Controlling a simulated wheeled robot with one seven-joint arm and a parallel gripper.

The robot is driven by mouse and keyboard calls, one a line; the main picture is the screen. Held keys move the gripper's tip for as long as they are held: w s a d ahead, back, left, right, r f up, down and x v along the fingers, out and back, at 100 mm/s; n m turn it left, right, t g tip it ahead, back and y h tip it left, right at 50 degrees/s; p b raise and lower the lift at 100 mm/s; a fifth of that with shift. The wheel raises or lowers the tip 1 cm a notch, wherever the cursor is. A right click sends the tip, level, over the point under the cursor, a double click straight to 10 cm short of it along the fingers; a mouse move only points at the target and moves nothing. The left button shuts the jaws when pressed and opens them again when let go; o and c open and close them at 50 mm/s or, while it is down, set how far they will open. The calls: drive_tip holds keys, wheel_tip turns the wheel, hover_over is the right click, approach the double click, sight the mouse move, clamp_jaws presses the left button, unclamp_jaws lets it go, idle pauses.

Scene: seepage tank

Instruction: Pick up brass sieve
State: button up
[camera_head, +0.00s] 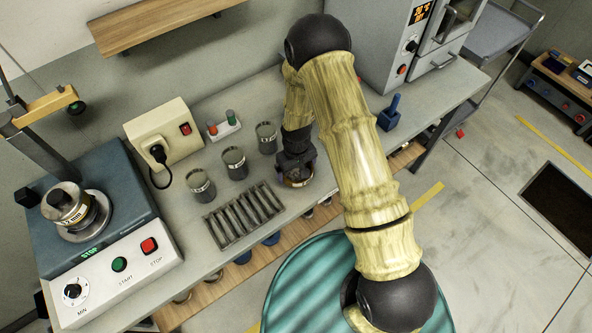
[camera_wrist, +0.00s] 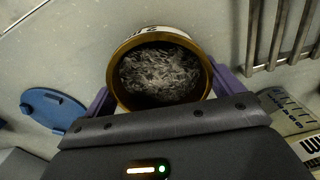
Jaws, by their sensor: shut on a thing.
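The brass sieve (camera_head: 299,181) is a short round pan at the front right of the bench, under my gripper (camera_head: 296,166). In the wrist view the sieve (camera_wrist: 151,34) shows a brass rim, a pale outer wall with partly visible dark lettering, and grey flaky material inside. The purple fingers of my gripper (camera_wrist: 163,88) are on opposite sides of its wall, shut on it. The near part of the sieve is hidden behind the gripper body. I cannot tell whether its base touches the bench.
Several dark cups (camera_head: 234,164) and a slotted metal rack (camera_head: 244,216) are left of the sieve. A shaker (camera_head: 110,215) with another sieve (camera_head: 70,205) stands far left. A blue scoop (camera_head: 389,114) and grey oven (camera_head: 385,45) are right. Bare bench lies around the rack.

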sight(297, 173)
wheel_tip(297, 173, up, 10)
drive_tip(key=b, duration=0.2)
idle(0.3)
drive_tip(key=shift+s+f, duration=0.1)
idle(1.5)
